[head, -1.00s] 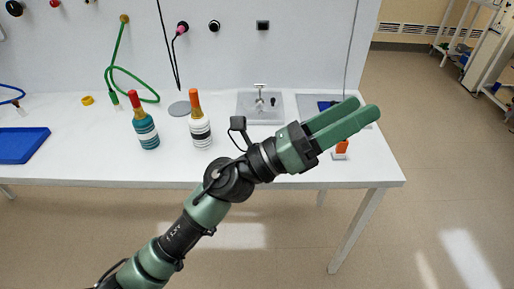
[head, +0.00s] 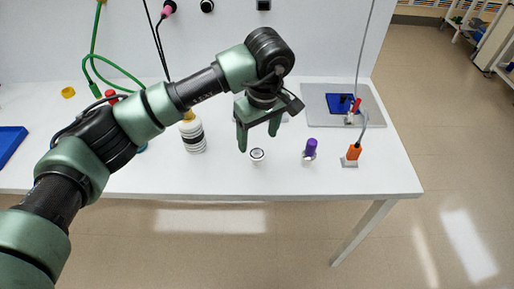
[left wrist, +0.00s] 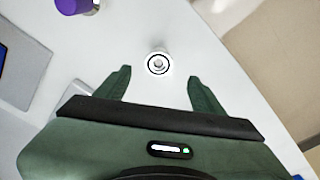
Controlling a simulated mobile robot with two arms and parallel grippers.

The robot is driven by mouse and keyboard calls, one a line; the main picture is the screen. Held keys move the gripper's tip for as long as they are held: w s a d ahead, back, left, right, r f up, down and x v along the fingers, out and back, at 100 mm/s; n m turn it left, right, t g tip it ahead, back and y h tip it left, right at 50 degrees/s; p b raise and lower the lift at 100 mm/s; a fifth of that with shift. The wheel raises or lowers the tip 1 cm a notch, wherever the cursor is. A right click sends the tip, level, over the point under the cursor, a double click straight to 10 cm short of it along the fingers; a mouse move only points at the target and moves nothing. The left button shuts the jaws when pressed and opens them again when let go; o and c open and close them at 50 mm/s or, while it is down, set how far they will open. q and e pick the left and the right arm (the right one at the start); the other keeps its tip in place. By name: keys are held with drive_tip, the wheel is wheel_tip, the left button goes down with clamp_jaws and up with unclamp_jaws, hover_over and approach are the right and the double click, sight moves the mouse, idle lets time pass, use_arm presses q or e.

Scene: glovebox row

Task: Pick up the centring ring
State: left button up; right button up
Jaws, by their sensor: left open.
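The centring ring (head: 257,153) appears as a small pale ring with a dark circle, on the white table near its front edge. It also shows in the left wrist view (left wrist: 158,64), between and slightly beyond the fingertips. My left gripper (head: 258,141) points down, open and empty, with its fingers spread above and around the ring's position. In the left wrist view my left gripper (left wrist: 158,74) has a finger on each side of the ring, with visible gaps. Exact height above the table is hard to tell. My right gripper is not in view.
A purple-capped item (head: 310,147) and an orange item on a grey base (head: 353,153) stand to the right. A white bottle with dark bands (head: 194,139) stands left. A grey plate (head: 370,103) lies behind right. The front table strip is clear.

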sight(257, 154)
use_arm(q)
wheel_tip(257, 154, down, 2)
drive_tip(key=shift+f+p, duration=0.1)
drive_tip(key=shift+p, duration=0.45)
drive_tip(key=shift+w+f+p, duration=0.15)
drive_tip(key=shift+f+p, duration=0.2)
drive_tip(key=shift+f, duration=0.4)
wheel_tip(257, 154, down, 2)
drive_tip(key=shift+w+f, duration=0.1)
drive_tip(key=shift+w, duration=0.05)
drive_tip(key=c, duration=1.5)
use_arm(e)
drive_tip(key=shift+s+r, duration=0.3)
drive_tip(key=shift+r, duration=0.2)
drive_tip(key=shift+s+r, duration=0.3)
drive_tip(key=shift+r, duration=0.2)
